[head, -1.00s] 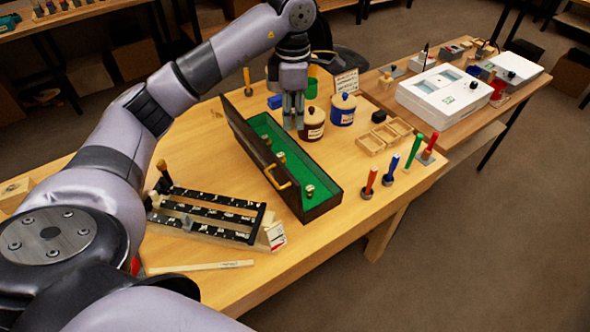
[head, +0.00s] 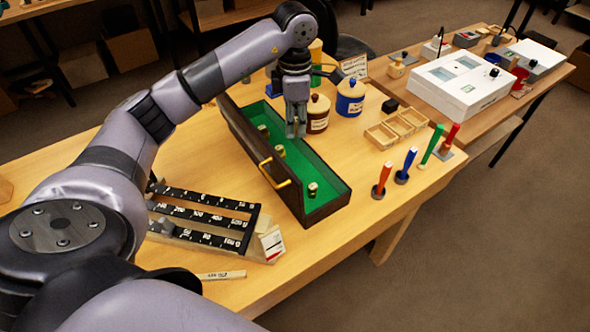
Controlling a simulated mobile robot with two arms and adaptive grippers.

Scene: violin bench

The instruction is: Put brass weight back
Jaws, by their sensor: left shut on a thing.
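My left gripper (head: 296,131) points down over the case's right side, beside the brown jar. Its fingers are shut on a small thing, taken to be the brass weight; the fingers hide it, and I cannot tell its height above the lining. My right gripper is not in view.
A brown lidded jar (head: 317,113) and a blue one (head: 350,97) stand close behind the gripper. A wooden divided tray (head: 381,136) and several coloured-handled tools (head: 406,165) are right of the case. A black-railed rack (head: 205,215) lies left.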

